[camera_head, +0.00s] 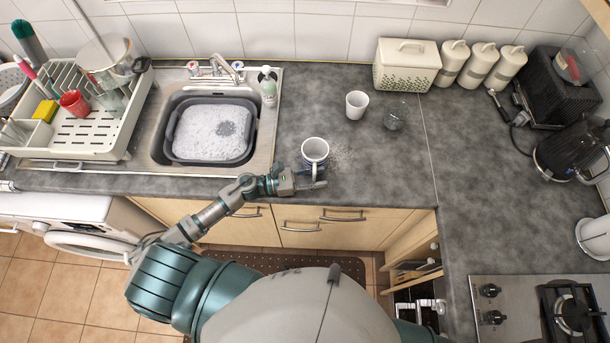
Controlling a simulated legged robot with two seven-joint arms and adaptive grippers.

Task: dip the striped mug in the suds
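The striped mug (315,150) stands on the grey counter to the right of the sink, with its pale opening facing up. Blue shows on its lower side, partly hidden by my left gripper. My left gripper (312,180) is at the near side of the mug, low by the counter. Its fingers overlap the mug's lower part in the picture, and I cannot tell whether they touch it or how far they are apart. White suds (200,131) fill a dark grey basin (178,153) in the sink. My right gripper is not clearly in view.
A tap (221,68) and a soap bottle (268,87) stand around the sink. A white cup (356,105) and a clear glass (396,116) stand behind and right of the mug. A dish rack (85,135) is at the left. Counter between mug and sink is clear.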

